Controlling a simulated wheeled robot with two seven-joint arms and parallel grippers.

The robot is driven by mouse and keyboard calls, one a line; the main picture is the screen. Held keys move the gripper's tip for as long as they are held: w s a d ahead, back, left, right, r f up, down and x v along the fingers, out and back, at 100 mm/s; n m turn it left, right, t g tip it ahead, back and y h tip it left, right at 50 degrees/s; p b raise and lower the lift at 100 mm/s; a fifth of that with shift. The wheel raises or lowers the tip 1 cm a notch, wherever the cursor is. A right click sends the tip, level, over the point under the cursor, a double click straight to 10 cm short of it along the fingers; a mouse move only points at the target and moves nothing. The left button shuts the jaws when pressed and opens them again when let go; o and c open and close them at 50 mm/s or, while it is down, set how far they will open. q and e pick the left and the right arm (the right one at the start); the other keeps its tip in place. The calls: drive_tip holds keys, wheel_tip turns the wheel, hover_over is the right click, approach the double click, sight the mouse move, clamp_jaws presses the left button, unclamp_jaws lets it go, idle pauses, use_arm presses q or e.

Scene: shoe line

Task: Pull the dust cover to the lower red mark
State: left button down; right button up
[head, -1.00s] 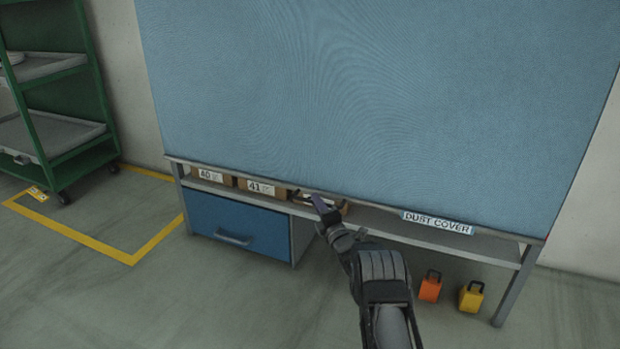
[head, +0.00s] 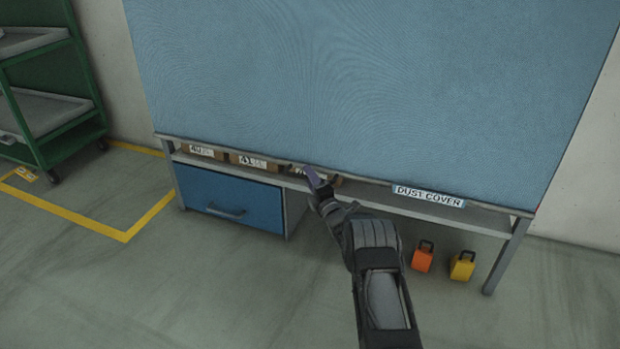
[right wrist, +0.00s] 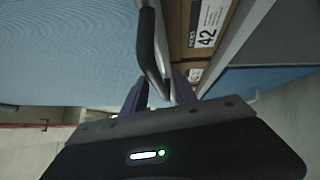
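The dust cover (head: 370,90) is a large blue sheet hanging down over the front of the rack, with a grey bar (head: 250,153) along its lower edge and a "DUST COVER" label (head: 428,196). A dark handle (right wrist: 148,45) on the bar shows in the right wrist view. My right gripper (head: 312,176) is at the lower bar, left of the label. In the right wrist view its fingers (right wrist: 159,93) stand on both sides of the handle and look closed on it. A faint reddish spot shows at the bar's right end, too small to tell as a mark. My left gripper is not in view.
Shoe boxes (head: 253,161) sit on the shelf just behind the bar, partly hidden. A blue drawer unit (head: 230,203) is below left. Orange (head: 422,260) and yellow (head: 462,268) padlock-like items stand under the shelf. A green cart (head: 60,145) stands left. The front floor is clear.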

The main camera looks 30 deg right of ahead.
drive_tip(key=shift+s, duration=0.15)
drive_tip(key=shift+s+p, duration=0.3)
drive_tip(key=p+v, duration=0.2)
drive_tip(key=v, duration=0.5)
drive_tip(key=shift+p, duration=0.3)
